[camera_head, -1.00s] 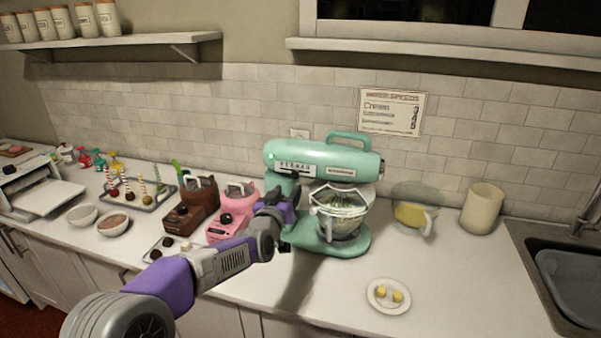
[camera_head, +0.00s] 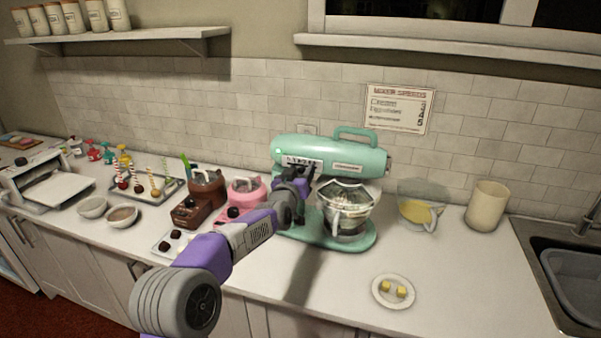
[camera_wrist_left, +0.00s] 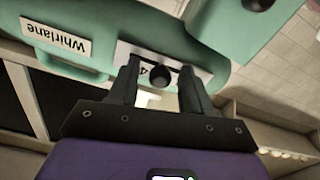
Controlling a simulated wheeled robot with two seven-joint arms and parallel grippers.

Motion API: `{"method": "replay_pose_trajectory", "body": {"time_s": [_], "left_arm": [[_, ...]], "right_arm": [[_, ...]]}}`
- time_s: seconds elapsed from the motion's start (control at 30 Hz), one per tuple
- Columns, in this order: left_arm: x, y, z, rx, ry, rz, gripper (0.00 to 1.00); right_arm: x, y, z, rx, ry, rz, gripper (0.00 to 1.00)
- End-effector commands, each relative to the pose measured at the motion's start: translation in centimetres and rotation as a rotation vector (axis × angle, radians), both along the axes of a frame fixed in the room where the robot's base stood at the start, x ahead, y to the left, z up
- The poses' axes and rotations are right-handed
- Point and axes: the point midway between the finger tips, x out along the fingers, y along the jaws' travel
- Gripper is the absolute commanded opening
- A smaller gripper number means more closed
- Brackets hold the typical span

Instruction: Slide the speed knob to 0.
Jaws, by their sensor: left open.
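The teal stand mixer (camera_head: 345,157) stands on the counter, its white speed plate (camera_head: 290,160) on the side of its head. In the left wrist view the plate appears upside down, with a dark round speed knob (camera_wrist_left: 160,76) and a figure that looks like 4 beside it. My left gripper (camera_head: 303,170) is at the mixer head, in front of the plate. In the left wrist view its open fingers (camera_wrist_left: 160,84) are on either side of the knob; I cannot tell if they touch it. The other figures are hidden or too small. My right gripper is not in view.
A glass bowl (camera_head: 345,208) sits under the mixer head. A pink machine (camera_head: 246,190) and a brown one (camera_head: 205,190) stand to the left. A plate with yellow pieces (camera_head: 393,291) lies in front. A speeds sign (camera_head: 398,108) hangs on the wall.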

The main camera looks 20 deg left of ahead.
Motion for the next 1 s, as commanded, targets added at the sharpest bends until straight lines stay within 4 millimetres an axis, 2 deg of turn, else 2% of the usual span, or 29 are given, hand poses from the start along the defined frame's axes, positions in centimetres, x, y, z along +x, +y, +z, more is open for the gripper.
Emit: {"method": "replay_pose_trajectory", "body": {"time_s": [0.07,0.4,0.7,1.0], "left_arm": [[0.0,0.0,0.0,0.0,0.0,0.0,0.49],[0.0,0.0,0.0,0.0,-0.001,0.0,0.0],[0.0,0.4,0.0,0.0,-0.002,0.001,0.0],[0.1,4.6,-0.2,-0.002,-0.004,0.005,0.0]], "right_arm": [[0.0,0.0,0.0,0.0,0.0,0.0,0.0],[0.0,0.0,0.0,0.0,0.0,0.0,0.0],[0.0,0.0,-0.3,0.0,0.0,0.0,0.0],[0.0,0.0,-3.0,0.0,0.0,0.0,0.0]]}}
